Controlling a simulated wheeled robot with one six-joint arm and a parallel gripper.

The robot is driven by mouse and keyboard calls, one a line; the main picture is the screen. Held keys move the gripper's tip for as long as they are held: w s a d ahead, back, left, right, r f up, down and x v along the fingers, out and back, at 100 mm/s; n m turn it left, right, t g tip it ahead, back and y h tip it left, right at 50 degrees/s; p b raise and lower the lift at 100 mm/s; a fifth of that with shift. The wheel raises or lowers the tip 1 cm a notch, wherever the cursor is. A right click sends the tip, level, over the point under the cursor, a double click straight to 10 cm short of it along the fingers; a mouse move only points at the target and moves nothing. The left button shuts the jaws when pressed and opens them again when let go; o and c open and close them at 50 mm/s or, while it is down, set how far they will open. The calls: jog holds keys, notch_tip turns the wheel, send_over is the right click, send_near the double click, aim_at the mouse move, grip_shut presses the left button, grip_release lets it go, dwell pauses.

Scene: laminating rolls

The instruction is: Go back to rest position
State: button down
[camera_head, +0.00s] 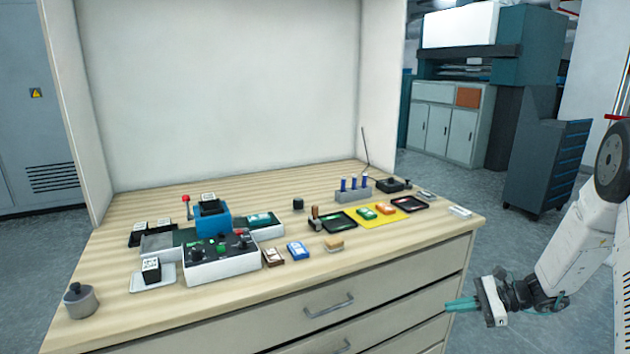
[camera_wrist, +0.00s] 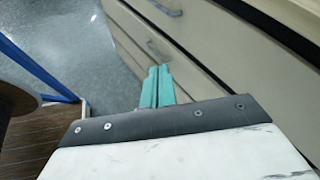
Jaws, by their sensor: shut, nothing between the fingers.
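My gripper (camera_head: 462,304) is at the right of the head view, at the end of my white arm. It hangs in front of the drawers, near the bench's right front corner and below the level of its top. Its two teal fingers point left and lie together, with nothing between them. In the wrist view the fingers (camera_wrist: 157,88) are side by side and closed, with grey floor and the drawer fronts beyond them.
The wooden bench (camera_head: 380,255) carries a control box (camera_head: 222,264), a blue device (camera_head: 212,222), a yellow mat (camera_head: 395,217) with small coloured blocks, and a lidded grey pot (camera_head: 80,300). Drawer handles (camera_head: 328,305) stick out near my gripper. A dark drawer cabinet (camera_head: 545,165) stands behind right.

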jog(key=s+a+r+n+h, duration=0.3)
jog(key=s+r+n, duration=0.3)
jog(key=s, duration=0.5)
jog(key=s+a+r+n+g+h, duration=0.1)
jog(key=s+a+r+n+h, duration=0.2)
jog(key=s+r, duration=0.8)
jog(key=s+a+r+n+g+h, duration=0.1)
jog(key=s+a+r+n+h, duration=0.2)
jog(key=s, duration=0.9)
jog(key=shift+s+a+r+n+h, duration=0.25)
jog(key=shift+r+n+h, duration=1.65)
jog(key=shift+r+n, duration=0.85)
jog(key=shift+f, duration=0.1)
